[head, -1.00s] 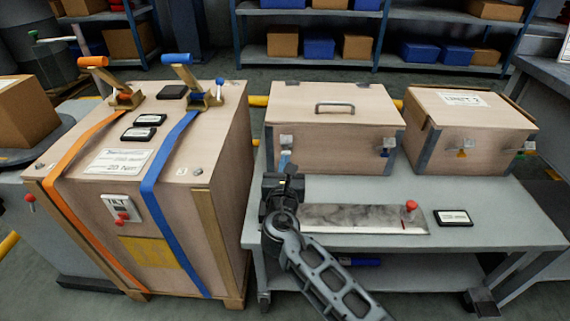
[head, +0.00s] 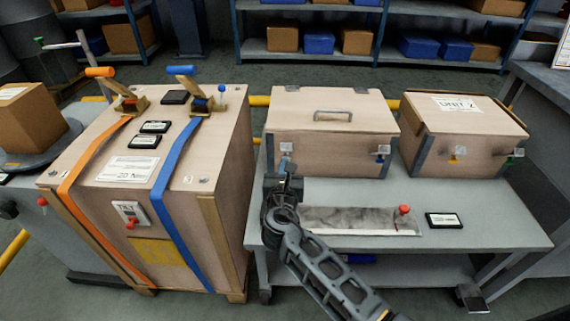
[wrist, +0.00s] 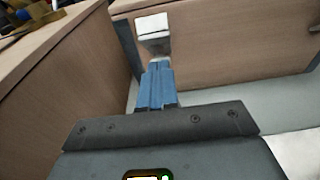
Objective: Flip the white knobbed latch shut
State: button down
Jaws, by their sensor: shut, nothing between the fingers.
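The latch at the left of the middle wooden box's front (head: 286,148) shows a pale metal plate in the head view. In the wrist view the latch plate (wrist: 152,24) is at the top centre, bright and whitish. I cannot make out a separate white knob; the lower part of the latch is behind my fingers. My gripper (wrist: 160,64) has its blue fingers shut together, empty, with the tips just below the plate. I cannot tell whether they touch it. In the head view my gripper (head: 286,161) is in front of the box's left corner.
The middle box (head: 335,152) has a blue-knobbed latch (head: 383,153) on its right. Another box (head: 480,150) carries yellow and green knobs. A tall strapped crate (head: 225,170) stands close on the left. The grey bench (head: 480,200) holds a metal plate with a red knob (head: 404,210) and a black-framed label (head: 444,220).

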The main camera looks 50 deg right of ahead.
aim_at(286, 144)
jog(key=shift+w+d+r+g+y+p, duration=0.1)
jog(key=shift+r+g+y+p, duration=0.4)
jog(key=shift+p, duration=1.8)
jog(key=r+p, duration=0.1)
jog(key=p, duration=0.2)
jog(key=shift+d, duration=0.1)
jog(key=shift+d+r+g+p, duration=0.15)
jog(key=shift+g+p, duration=0.15)
jog(key=shift+p, duration=0.45)
jog(key=p, duration=0.1)
jog(key=y+p, duration=0.1)
jog(key=p, duration=0.1)
jog(key=shift+w+d+r, duration=0.1)
jog(key=shift+w+r, duration=0.1)
jog(key=shift+r, duration=0.15)
jog(key=shift+g+p, duration=0.3)
jog(key=shift+p, duration=0.15)
jog(key=p, duration=0.1)
jog(key=d+r+p, duration=0.1)
jog(key=p, duration=0.1)
jog(key=shift+w+r, duration=0.3)
jog(key=shift+w, duration=0.05)
jog(key=shift+w+d+r+p, duration=0.6)
jog(key=shift+d+r+p, duration=0.1)
jog(key=shift+p, duration=0.25)
